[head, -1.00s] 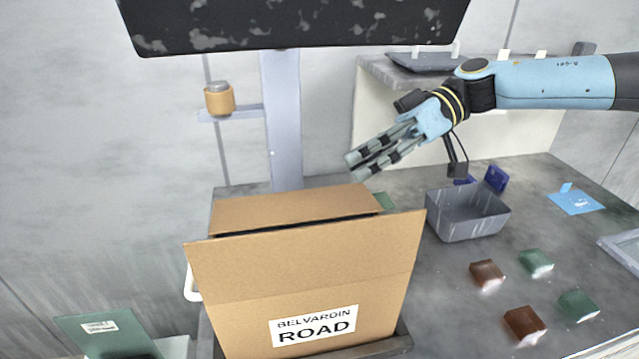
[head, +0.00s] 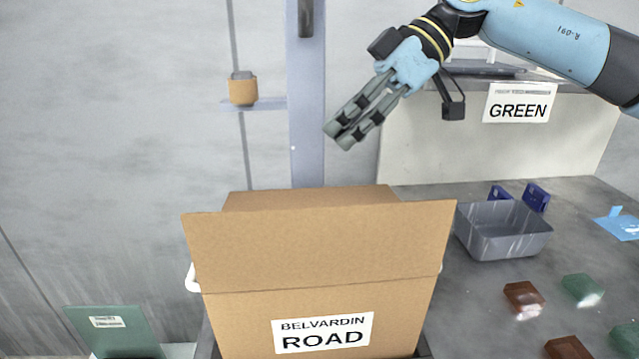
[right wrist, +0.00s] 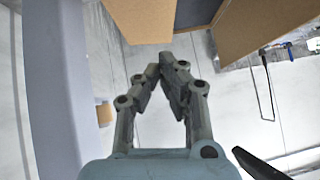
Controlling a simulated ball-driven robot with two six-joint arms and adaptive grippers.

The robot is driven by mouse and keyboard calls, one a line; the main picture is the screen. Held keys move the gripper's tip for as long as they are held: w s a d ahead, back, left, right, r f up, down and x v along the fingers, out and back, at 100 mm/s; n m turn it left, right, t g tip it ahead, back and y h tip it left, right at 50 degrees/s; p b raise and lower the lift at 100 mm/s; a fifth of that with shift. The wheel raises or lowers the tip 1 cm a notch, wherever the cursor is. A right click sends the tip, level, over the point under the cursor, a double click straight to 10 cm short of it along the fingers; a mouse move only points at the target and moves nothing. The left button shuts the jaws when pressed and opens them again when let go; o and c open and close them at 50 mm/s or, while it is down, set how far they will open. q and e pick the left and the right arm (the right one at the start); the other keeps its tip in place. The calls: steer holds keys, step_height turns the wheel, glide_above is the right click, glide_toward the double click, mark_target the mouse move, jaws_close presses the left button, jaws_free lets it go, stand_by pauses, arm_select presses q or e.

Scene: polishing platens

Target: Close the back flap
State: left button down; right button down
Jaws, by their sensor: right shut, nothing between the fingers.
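The cardboard box (head: 310,323) stands at the lower middle of the head view, its label reading "BELVARDIN ROAD". Its front flap (head: 318,245) stands up and hides the opening. Behind it a strip of the back flap (head: 310,197) shows; its exact angle is hard to tell. My right gripper (head: 338,136) is shut and empty, above and behind the box, apart from it, fingers pointing down and left. In the right wrist view the shut fingers (right wrist: 160,70) show, with cardboard panels (right wrist: 262,25) at the top. My left gripper is not in view.
A grey bin (head: 503,235) stands right of the box, with brown blocks (head: 523,299) and green blocks (head: 583,289) nearby. A grey post (head: 305,100) rises behind the box. A "GREEN" sign (head: 519,103) hangs at the back right. A green panel (head: 115,333) is at lower left.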

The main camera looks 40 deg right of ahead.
mark_target(320, 189)
steer(key=x, duration=0.5)
steer(key=shift+a+f, duration=0.1)
steer(key=shift+f, duration=0.05)
steer(key=f, duration=0.2)
steer(key=shift+s+f+p, duration=0.2)
steer(key=shift+f+p, duration=0.05)
steer(key=shift+p, duration=0.05)
steer(key=shift+s+f, duration=0.1)
steer(key=shift+f, duration=0.5)
steer(key=shift+s+a+f+p, duration=0.1)
steer(key=shift+s+f+p, duration=0.1)
steer(key=shift+p, duration=0.15)
steer(key=shift+f+t+h, duration=0.1)
steer(key=shift+t+h, duration=0.2)
